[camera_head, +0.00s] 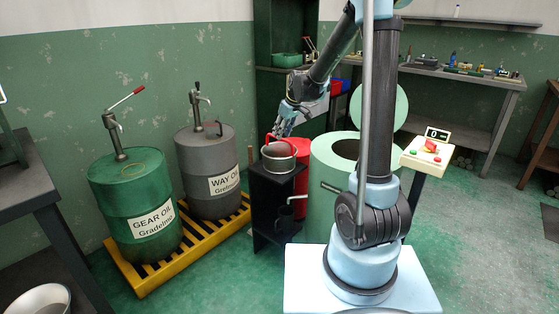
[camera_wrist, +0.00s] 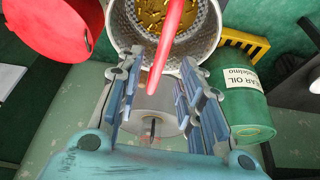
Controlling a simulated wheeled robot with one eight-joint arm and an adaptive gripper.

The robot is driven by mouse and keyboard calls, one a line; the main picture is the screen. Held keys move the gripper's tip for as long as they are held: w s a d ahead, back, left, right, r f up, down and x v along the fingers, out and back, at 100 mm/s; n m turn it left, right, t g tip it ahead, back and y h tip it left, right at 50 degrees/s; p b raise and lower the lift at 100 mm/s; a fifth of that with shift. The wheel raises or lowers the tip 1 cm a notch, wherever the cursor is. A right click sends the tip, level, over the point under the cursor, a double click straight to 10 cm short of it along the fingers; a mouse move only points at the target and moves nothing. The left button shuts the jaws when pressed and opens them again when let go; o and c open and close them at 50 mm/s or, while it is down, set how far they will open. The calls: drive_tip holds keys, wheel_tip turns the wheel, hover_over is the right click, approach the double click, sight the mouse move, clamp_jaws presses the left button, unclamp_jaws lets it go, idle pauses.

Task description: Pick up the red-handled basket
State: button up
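The red-handled basket (camera_head: 279,161) is a grey metal basket on a small black stand in the head view. In the wrist view the basket (camera_wrist: 208,38) is at the top, with perforated walls and several brass-coloured pieces inside. Its red handle (camera_wrist: 168,45) rises toward the wrist camera and reaches between my fingers. My gripper (camera_wrist: 160,70) is open, one blue-grey finger on each side of the handle's end, with gaps visible on both sides. In the head view my gripper (camera_head: 283,128) is just above the basket, and the handle is partly hidden there.
The black stand (camera_head: 268,205) has a lower shelf. A red drum (camera_head: 301,180) and a pale green tank (camera_head: 328,180) with a raised lid are close on the right. A grey oil drum (camera_head: 205,165) and a green one (camera_head: 135,205) stand on a yellow pallet (camera_head: 150,283) at left.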

drive_tip(key=shift+x, duration=2.6)
drive_tip(key=shift+f, duration=0.2)
clamp_jaws()
